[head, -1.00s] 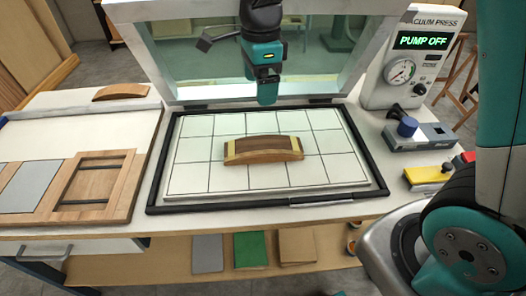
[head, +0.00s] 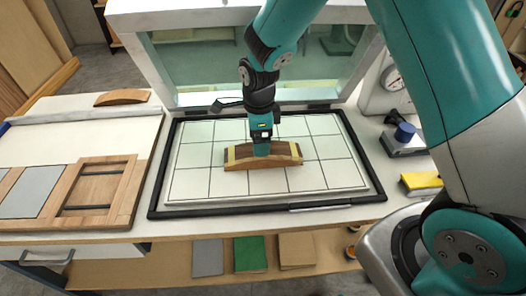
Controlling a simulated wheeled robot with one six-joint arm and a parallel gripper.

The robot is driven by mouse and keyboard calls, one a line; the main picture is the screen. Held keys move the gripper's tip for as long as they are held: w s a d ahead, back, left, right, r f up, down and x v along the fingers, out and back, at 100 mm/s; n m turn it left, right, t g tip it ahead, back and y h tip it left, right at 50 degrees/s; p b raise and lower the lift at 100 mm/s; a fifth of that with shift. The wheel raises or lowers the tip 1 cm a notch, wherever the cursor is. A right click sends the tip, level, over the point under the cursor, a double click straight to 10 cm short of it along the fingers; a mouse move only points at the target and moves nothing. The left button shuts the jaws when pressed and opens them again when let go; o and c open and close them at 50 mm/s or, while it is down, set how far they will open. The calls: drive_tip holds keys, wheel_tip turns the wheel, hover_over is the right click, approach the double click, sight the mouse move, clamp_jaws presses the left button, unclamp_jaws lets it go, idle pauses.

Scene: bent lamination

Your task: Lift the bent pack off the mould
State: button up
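The bent pack is a dark brown curved strip (head: 238,153) with pale tape bands near its ends. It lies on the lighter wooden arched mould (head: 270,163), in the middle of the white gridded board (head: 195,180). My gripper (head: 262,152) points down over the middle of the pack, its tip at or just above the pack's top. The gripper hides the pack's middle. I cannot tell whether its fingers are open or touching the pack.
A black frame (head: 162,180) borders the board, with a raised clear-windowed lid (head: 190,65) behind it. A wooden jig (head: 95,190) and another curved wooden piece (head: 122,97) are on the left. A vacuum pump (head: 385,90), partly hidden by my arm, and a yellow block (head: 421,183) are on the right.

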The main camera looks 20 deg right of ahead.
drive_tip(key=f, duration=0.3)
drive_tip(key=f+p, duration=0.1)
drive_tip(key=shift+w+d+f, duration=0.15)
drive_tip(key=shift+w+d, duration=0.05)
drive_tip(key=shift+w, duration=0.05)
drive_tip(key=c, duration=1.1)
